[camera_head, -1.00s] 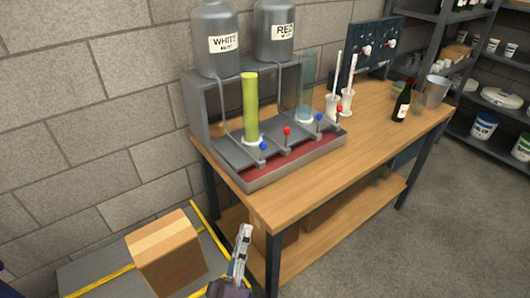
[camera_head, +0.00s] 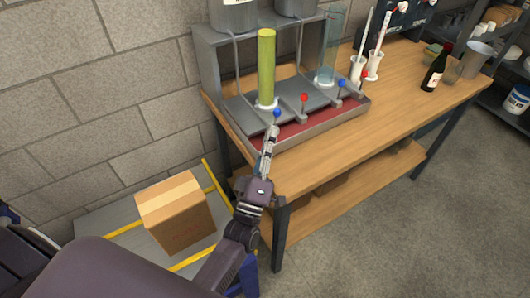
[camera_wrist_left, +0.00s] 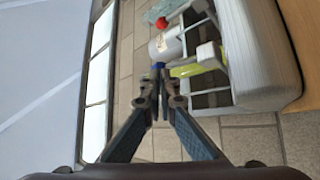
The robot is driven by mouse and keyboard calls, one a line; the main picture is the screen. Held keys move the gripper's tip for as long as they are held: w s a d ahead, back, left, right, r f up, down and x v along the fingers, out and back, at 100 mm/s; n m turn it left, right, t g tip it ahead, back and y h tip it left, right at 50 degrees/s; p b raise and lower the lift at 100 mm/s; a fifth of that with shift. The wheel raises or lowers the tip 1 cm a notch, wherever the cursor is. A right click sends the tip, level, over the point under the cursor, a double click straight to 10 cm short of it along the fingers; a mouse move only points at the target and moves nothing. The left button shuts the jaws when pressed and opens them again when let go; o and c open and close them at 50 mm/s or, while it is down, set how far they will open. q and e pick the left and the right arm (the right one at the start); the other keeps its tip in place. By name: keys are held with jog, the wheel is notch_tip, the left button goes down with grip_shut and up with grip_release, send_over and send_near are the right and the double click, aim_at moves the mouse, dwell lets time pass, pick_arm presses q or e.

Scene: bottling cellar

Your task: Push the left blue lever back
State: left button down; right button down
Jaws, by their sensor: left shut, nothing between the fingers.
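The left blue lever (camera_head: 277,113) has a round blue knob and stands at the front left of the dispenser, before the tube of yellow-green liquid (camera_head: 266,65). My left gripper (camera_head: 271,132) is shut and empty, with its tips just in front of and below this knob. In the left wrist view the blue knob (camera_wrist_left: 158,66) shows right beyond the fingertips (camera_wrist_left: 159,77). I cannot tell whether they touch. My right gripper is not in view.
A red lever (camera_head: 304,98), another blue lever (camera_head: 342,84) and another red lever (camera_head: 364,75) stand to the right. A wine bottle (camera_head: 436,68) is farther right on the wooden table (camera_head: 400,95). A cardboard box (camera_head: 175,212) sits low at left.

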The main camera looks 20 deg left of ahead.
aim_at(276, 119)
pick_arm(q)
jog(key=shift+w+r, duration=0.35)
jog(key=shift+w, duration=0.2)
jog(key=shift+w+r, duration=0.1)
jog(key=shift+w, duration=0.2)
jog(key=shift+w+r, duration=0.1)
jog(key=shift+w, duration=0.05)
jog(key=w+a+n+g+y+p, duration=0.1)
jog(key=p, duration=0.1)
jog(key=shift+a+r+n+p, duration=0.1)
jog(key=shift+r+n+p, duration=0.2)
jog(key=shift+r+p, duration=0.1)
pick_arm(e)
notch_tip(276, 119, up, 3)
jog(key=shift+d+f, duration=0.15)
jog(key=shift+w, duration=0.1)
pick_arm(q)
jog(key=shift+f, duration=0.1)
